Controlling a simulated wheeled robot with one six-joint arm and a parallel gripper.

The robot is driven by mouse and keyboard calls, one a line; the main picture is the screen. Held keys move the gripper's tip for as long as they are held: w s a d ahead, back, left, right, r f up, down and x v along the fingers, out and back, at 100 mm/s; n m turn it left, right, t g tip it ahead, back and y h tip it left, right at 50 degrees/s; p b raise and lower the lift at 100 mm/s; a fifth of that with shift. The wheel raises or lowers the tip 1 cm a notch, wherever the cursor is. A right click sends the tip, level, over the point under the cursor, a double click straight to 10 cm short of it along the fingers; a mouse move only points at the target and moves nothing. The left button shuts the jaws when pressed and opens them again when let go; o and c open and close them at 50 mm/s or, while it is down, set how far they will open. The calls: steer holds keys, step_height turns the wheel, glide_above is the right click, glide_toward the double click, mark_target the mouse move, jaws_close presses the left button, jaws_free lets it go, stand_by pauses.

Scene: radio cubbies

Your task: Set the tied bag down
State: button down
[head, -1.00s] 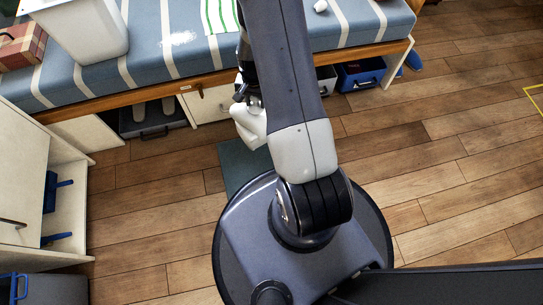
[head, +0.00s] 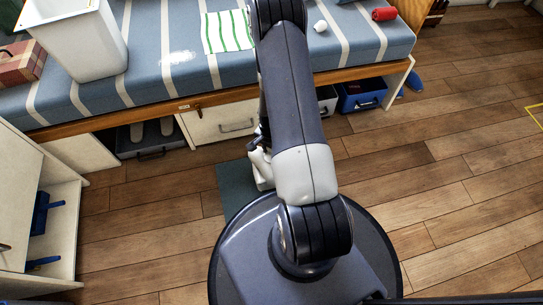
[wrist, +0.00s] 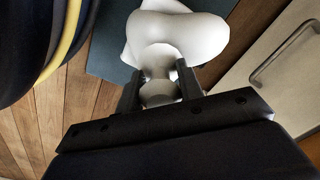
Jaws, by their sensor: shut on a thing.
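The tied bag (wrist: 175,32) is white with a lumpy body. In the wrist view its narrow neck sits between the two fingers of my gripper (wrist: 160,85), which is shut on it. In the head view the bag (head: 262,168) shows as a small white shape low beside my arm, over or at a dark grey-green mat (head: 231,185) on the floor. My arm hides most of the bag and gripper there. I cannot tell whether the bag touches the mat. The mat also shows behind the bag in the wrist view (wrist: 105,45).
A striped blue bench (head: 150,75) runs across the back, with a white bin (head: 85,45), a green-striped cloth (head: 228,32) and a red roll (head: 384,14) on it. Cubbies below hold a blue crate (head: 362,95). A pale cabinet (head: 60,225) stands left. Wooden floor at right is clear.

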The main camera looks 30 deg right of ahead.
steer(key=shift+f+b, duration=0.4)
steer(key=shift+f, duration=1.1)
steer(key=c, duration=0.9)
jaws_free()
steer(key=shift+c, duration=0.2)
step_height(320, 180, up, 12)
steer(key=p, duration=0.5)
